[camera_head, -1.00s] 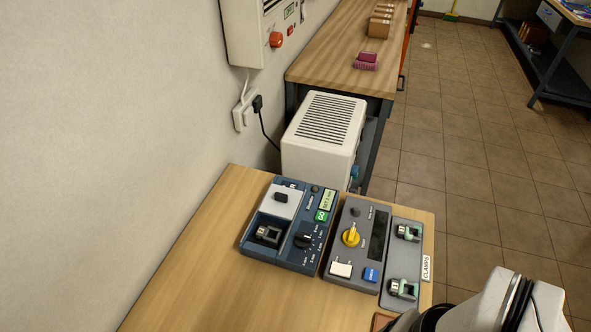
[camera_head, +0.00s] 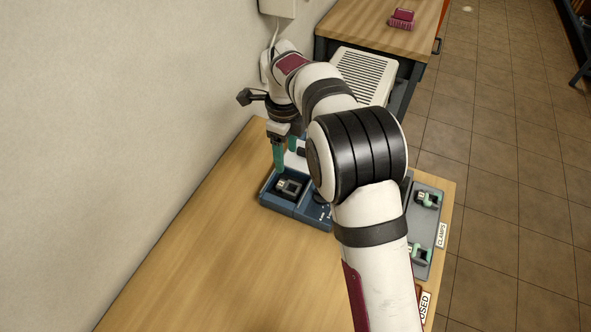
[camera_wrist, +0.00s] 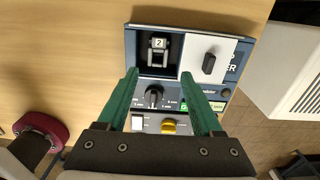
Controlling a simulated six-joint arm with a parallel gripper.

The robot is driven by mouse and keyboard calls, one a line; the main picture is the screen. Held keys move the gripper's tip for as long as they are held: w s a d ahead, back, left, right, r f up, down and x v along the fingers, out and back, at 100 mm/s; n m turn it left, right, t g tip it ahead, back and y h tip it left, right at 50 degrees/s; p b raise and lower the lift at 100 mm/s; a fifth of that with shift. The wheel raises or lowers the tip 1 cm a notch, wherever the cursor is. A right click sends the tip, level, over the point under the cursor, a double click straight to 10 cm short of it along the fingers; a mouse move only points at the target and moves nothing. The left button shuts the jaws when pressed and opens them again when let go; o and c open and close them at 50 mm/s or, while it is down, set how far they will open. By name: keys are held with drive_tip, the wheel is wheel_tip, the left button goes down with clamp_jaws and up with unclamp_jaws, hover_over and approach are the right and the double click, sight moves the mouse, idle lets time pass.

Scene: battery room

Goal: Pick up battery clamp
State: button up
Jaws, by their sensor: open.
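Two grey-and-green clamps lie on the grey clamps tray (camera_head: 430,232) at the right of the table: a far clamp (camera_head: 428,199) and a near clamp (camera_head: 420,253), partly hidden by my arm. A blue tester (camera_head: 308,211) stands left of them.
A grey device with a yellow knob (camera_wrist: 169,126) stands beside the tester, mostly hidden by my arm in the head view. A white vented box (camera_head: 365,72) stands behind the table. The wall (camera_head: 120,120) is close on the left. The wooden table's (camera_head: 210,260) left front is clear.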

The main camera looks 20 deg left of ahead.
sight(289, 184)
drive_tip(key=f, duration=1.1)
drive_tip(key=shift+s+d+f, duration=0.15)
drive_tip(key=shift+d+f, duration=0.1)
drive_tip(key=shift+f, duration=0.1)
clamp_jaws()
drive_tip(key=shift+r, duration=0.15)
drive_tip(key=shift+r, duration=0.35)
wheel_tip(289, 184, up, 3)
drive_tip(key=w+d+r, duration=0.1)
drive_tip(key=d+r, duration=0.6)
drive_tip(key=d, duration=0.4)
drive_tip(key=shift+w+d, duration=0.25)
drive_tip(key=shift+w, duration=0.1)
